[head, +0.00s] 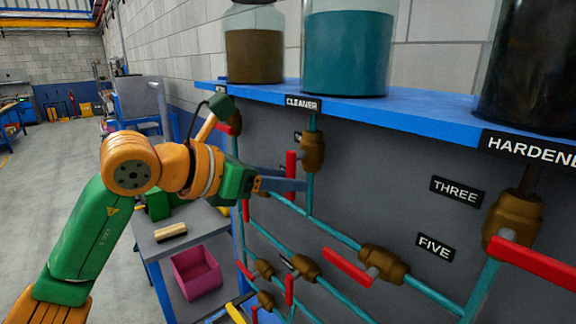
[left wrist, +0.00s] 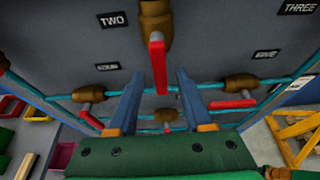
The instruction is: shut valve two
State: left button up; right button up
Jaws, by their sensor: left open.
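Valve two's brass body (left wrist: 155,22) is at the top of the left wrist view, beside the TWO label (left wrist: 112,19). Its red handle (left wrist: 157,65) hangs down, in line with the vertical pipe. In the head view the valve body (head: 312,153) sits below the CLEANER jar, with the red handle (head: 291,163) upright in front of it. My left gripper (head: 290,180) is open at the handle's lower part. In the left wrist view the handle's lower end shows between the two blue fingertips of this gripper (left wrist: 157,80), with gaps on both sides. My right gripper is out of view.
Valve five's red handle (head: 347,268) and valve three's red handle (head: 535,263) stick out at the right. A blue shelf (head: 400,110) with jars overhangs the valves. Several lower valves sit beneath. A table with a pink bin (head: 196,272) stands left of the panel.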

pick_arm(q)
jog(key=shift+x, duration=1.25)
jog(key=shift+s+a+r, duration=0.1)
jog(key=shift+s, duration=0.05)
grip_shut()
jog(key=shift+r, duration=0.1)
